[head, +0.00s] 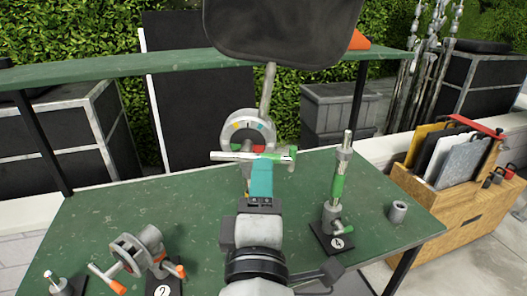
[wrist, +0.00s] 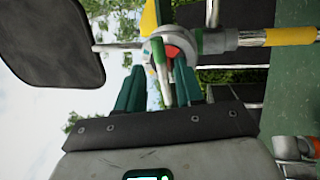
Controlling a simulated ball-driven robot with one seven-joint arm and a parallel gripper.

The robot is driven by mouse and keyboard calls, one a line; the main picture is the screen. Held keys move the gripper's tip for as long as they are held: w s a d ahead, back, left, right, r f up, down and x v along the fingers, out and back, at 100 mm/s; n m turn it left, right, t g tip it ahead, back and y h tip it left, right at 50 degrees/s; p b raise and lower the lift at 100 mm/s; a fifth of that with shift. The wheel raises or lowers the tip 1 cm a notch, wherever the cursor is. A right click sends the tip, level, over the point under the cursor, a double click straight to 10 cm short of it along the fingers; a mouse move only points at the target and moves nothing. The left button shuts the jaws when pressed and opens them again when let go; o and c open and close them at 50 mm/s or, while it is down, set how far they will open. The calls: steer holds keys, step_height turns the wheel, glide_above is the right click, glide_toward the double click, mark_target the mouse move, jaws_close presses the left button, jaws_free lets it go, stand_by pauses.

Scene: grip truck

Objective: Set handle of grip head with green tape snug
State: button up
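A grey grip head (head: 248,130) with a round, colour-marked disc stands at the middle of the green table, holding up a rod with a black flag. A pale handle bar (head: 232,156) crosses its front, with green near its right end. My gripper (head: 261,178), teal-fingered, is at this handle; the fingertips partly hide in the head view. In the wrist view, my gripper's fingers (wrist: 158,88) stand apart on either side of a pale, green-marked handle (wrist: 164,82), with gaps visible beside it. The grip head's red centre (wrist: 172,52) is just beyond the fingertips.
Grip head 2 (head: 133,252) with orange handles lies front left. Stand 4 (head: 335,205), with green tape, is at right beside a small grey cup (head: 398,211). A black flag (head: 282,28) hangs above. A wooden crate (head: 460,205) stands right of the table.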

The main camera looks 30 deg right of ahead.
mark_target(246, 152)
steer(key=shift+p+x, duration=0.5)
steer(key=shift+x, duration=2.3)
steer(key=shift+c, duration=0.2)
jaws_close()
